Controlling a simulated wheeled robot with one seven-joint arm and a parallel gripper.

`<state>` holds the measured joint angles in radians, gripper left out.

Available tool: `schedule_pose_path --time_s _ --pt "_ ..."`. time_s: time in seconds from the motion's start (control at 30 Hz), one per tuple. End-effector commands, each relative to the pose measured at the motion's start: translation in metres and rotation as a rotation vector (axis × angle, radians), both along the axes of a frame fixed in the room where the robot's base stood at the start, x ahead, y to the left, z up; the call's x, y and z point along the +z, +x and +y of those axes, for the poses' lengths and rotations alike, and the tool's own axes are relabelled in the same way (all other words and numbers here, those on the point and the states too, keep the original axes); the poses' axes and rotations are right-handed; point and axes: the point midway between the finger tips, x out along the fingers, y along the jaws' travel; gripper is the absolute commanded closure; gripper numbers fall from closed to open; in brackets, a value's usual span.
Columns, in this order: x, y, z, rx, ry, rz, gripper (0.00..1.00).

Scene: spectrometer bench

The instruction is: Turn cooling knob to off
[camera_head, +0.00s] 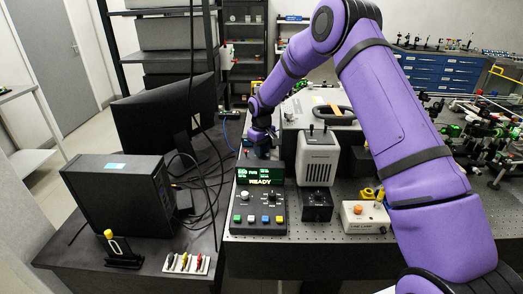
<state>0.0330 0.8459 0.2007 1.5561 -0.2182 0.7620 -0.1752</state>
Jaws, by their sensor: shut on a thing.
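My purple arm reaches over the bench from the right. My gripper (263,148) points down behind the green display reading READY (260,173). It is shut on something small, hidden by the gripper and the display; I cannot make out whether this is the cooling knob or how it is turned.
A grey-white instrument (318,156) stands close right of the gripper, with a black box (316,204) in front. A white box with an orange button (362,218) lies further right. A monitor (165,117) and black computer (118,193) stand left. Optics crowd the right side.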

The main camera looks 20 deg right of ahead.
Motion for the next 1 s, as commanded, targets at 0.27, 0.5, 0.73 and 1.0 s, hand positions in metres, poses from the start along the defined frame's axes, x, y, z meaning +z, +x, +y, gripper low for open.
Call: schedule_pose_path --time_s 0.27,0.5,0.73,1.0 --pt "0.0 0.001 -0.001 0.0 0.0 -0.002 1.0" --pt "0.0 0.001 0.0 -0.001 0.0 -0.002 0.52" --pt "0.002 0.0 0.0 -0.001 0.0 -0.001 0.52" --pt "0.039 0.001 0.0 -0.001 0.001 -0.006 0.52"
